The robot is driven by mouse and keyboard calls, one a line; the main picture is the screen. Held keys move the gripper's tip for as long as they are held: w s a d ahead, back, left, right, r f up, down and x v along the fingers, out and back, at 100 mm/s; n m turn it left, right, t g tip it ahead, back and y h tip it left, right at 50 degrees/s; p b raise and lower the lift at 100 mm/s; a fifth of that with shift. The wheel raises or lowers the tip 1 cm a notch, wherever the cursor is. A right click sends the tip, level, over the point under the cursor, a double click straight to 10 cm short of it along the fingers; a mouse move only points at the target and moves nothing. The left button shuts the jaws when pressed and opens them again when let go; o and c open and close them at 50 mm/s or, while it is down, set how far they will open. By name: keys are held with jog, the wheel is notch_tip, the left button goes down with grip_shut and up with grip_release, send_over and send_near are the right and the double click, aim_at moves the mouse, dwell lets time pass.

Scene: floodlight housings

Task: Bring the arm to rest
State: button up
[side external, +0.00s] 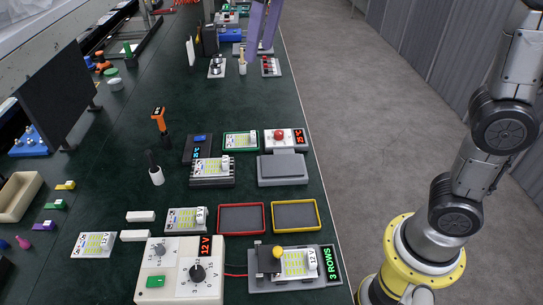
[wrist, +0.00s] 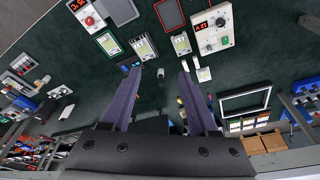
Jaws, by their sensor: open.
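My gripper (wrist: 160,70) shows in the wrist view with its two purple fingers spread wide apart and nothing between them. In the side external view my gripper (side external: 257,48) hangs at the top edge, its purple fingers pointing down over the far part of the dark green bench (side external: 130,105). The rest of the gripper is out of that picture. Whether the fingertips are clear of the small boards near them is hard to tell. My arm links rise at the right, beyond the bench edge.
Near the bench front stand a white 12 V control box (side external: 150,262), a fixture marked 3 ROWS (side external: 260,284), a red-rimmed tray (side external: 220,232) and a yellow-rimmed tray (side external: 275,230). A small board with a red knob (side external: 270,67) lies near the gripper. Bench middle is partly clear.

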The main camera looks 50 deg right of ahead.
jog(key=s+d+m+t, duration=0.1)
jog(key=s+d+m, duration=0.1)
jog(key=s+d, duration=0.55)
jog(key=s+d+f+m+t, duration=0.1)
jog(key=s+d+f+t, duration=0.1)
jog(key=s+f, duration=1)
jog(key=shift+s+d+f+h, duration=0.3)
jog(key=shift+f+h, duration=0.1)
jog(key=shift+f, duration=1.25)
jog(key=shift+c, duration=0.2)
